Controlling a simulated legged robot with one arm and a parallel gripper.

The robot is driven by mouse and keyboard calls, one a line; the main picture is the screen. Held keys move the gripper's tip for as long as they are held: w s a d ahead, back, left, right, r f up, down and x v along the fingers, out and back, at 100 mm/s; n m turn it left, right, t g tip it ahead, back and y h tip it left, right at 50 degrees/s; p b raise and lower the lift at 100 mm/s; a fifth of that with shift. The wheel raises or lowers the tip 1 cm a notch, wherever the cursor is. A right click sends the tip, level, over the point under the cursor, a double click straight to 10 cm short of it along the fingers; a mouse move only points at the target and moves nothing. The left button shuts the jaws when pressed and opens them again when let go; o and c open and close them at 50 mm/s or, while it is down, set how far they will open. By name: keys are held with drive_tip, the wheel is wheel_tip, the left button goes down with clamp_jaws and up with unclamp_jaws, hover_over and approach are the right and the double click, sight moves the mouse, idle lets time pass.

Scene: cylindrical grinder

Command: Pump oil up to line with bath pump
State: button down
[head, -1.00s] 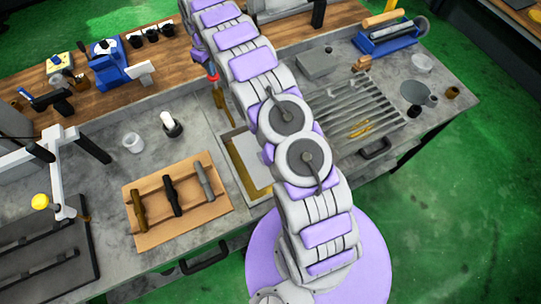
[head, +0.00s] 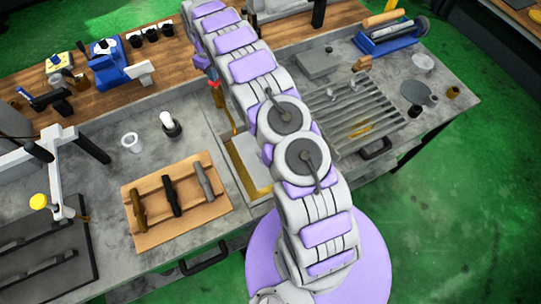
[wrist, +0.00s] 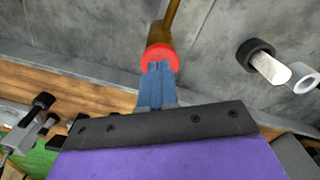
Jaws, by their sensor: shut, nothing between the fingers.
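The bath pump's red knob (head: 215,86) sits on a brass-coloured rod (head: 233,122) at the back left corner of the oil bath. The bath (head: 248,160) is a rectangular tank with a pale and yellowish inside, partly hidden by my arm. In the wrist view, the red knob (wrist: 162,53) is right at the tips of my gripper (wrist: 158,70), with the rod (wrist: 172,20) beyond it. My gripper's blue fingers are together and empty, seemingly against the knob. In the head view my arm hides most of the gripper. I cannot make out the line or the oil level.
A black-and-white cylinder (head: 170,124) and a white cup (head: 131,142) stand left of the bath. A wooden tray (head: 150,228) with several bars lies in front of them. A slatted grate (head: 350,115) is on the right. A blue device (head: 108,65) stands on the wooden shelf behind.

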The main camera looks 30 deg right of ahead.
drive_tip(key=shift+f, duration=0.3)
drive_tip(key=shift+r, duration=0.15)
drive_tip(key=shift+r+p, duration=0.4)
drive_tip(key=shift+r, duration=2.2)
drive_tip(key=shift+f, duration=0.25)
